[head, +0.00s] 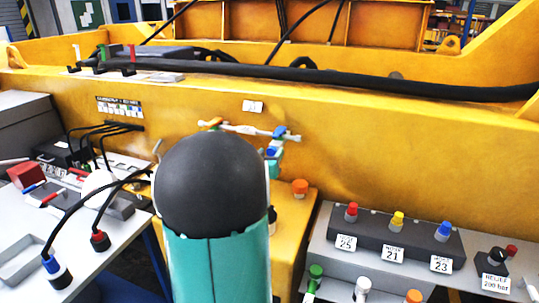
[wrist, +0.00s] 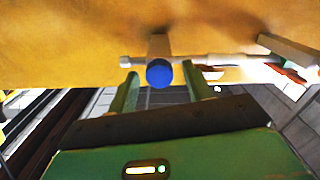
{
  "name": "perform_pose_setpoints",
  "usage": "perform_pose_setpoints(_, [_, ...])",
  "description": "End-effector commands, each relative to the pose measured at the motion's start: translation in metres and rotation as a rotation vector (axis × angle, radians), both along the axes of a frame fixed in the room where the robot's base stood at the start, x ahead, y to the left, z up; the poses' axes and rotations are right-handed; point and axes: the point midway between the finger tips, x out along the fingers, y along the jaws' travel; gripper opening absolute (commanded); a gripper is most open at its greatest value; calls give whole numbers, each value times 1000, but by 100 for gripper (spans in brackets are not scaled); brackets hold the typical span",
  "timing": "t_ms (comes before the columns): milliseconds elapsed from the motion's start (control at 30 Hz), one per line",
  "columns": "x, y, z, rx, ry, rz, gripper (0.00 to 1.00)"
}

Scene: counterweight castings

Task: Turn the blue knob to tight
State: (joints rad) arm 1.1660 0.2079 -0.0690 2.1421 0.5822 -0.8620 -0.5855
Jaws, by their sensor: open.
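The blue knob (wrist: 160,73) is round and faces me in the wrist view, on a pale stem in front of the yellow casting. My gripper (wrist: 159,80) has two green fingers, one on each side of the knob, with a visible gap on both sides. It is open and holds nothing. In the head view my arm's black joint hides most of the gripper, and a teal part shows at its right edge.
The pale pipe (wrist: 225,58) runs along the casting (head: 400,140) behind the knob. A grey panel with red, yellow and blue knobs (head: 443,231) stands at right. A table (head: 125,240) with cables and plugs is at left. A black hose (head: 330,75) lies on top.

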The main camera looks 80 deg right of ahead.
Motion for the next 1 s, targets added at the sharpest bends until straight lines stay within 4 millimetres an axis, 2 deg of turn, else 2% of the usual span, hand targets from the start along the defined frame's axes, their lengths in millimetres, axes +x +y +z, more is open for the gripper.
perform_pose_setpoints(300, [0,-3,0,0,0,0,48])
perform_pose_setpoints(500, [0,-3,0,0,0,0,9])
perform_pose_setpoints(533, [0,-3,0,0,0,0,6])
perform_pose_setpoints(1000, [0,-3,0,-8,-91,1,6])
